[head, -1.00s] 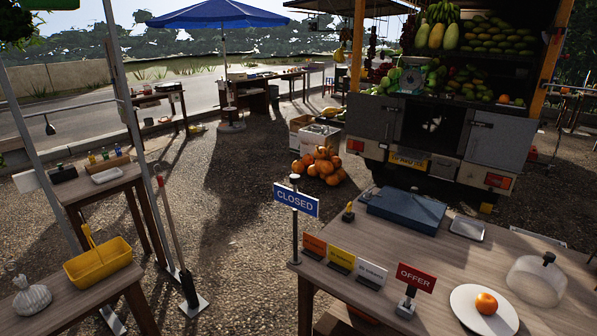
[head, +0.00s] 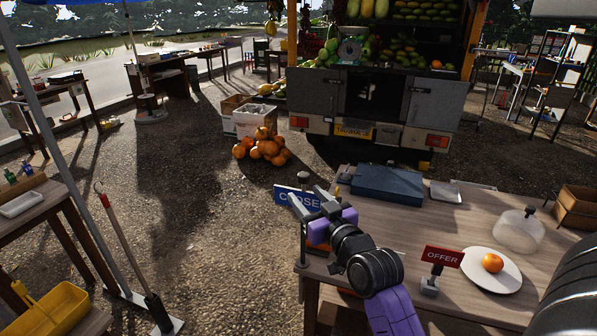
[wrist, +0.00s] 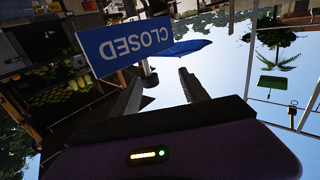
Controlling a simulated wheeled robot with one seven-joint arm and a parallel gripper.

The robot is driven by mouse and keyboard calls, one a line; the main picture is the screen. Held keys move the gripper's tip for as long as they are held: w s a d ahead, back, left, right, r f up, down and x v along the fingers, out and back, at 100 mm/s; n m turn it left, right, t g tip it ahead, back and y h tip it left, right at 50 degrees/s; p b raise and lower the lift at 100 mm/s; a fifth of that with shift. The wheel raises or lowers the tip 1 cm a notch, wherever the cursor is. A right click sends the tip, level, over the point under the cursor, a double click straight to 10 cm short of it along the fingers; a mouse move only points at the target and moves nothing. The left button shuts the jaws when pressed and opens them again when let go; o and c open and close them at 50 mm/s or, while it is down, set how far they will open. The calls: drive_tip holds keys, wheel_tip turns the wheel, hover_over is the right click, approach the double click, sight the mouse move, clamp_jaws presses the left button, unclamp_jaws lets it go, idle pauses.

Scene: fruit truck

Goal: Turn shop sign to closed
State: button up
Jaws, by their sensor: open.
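The blue shop sign (head: 281,193) with white CLOSED lettering hangs on a dark post at the table's near left corner. My gripper (head: 304,192) is open, its two fingers reaching up in front of the sign and covering part of the lettering. In the wrist view the sign (wrist: 125,45) appears upside down and tilted, still reading CLOSED, just beyond the left finger. My gripper (wrist: 157,83) holds nothing there. I cannot tell whether a finger touches the sign.
The wooden table (head: 400,215) holds a blue case (head: 387,184), a red OFFER sign (head: 442,256), a plate (head: 504,278) with an orange and a glass dome (head: 518,231). Open gravel lies left of the table.

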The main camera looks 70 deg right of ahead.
sight(301, 173)
drive_tip(key=shift+d+r, duration=0.4)
drive_tip(key=shift+d, duration=0.2)
drive_tip(key=shift+d+r, duration=0.4)
drive_tip(key=shift+d, duration=0.2)
drive_tip(key=shift+w+d+r+m+h, duration=0.1)
drive_tip(key=shift+w+d+m+h, duration=0.05)
drive_tip(key=shift+d+m+h, duration=0.15)
drive_tip(key=p+x, duration=0.1)
drive_tip(key=x, duration=0.6)
drive_tip(key=shift+p, duration=0.4)
drive_tip(key=shift+d, duration=0.1)
drive_tip(key=shift+c, duration=0.4)
clamp_jaws()
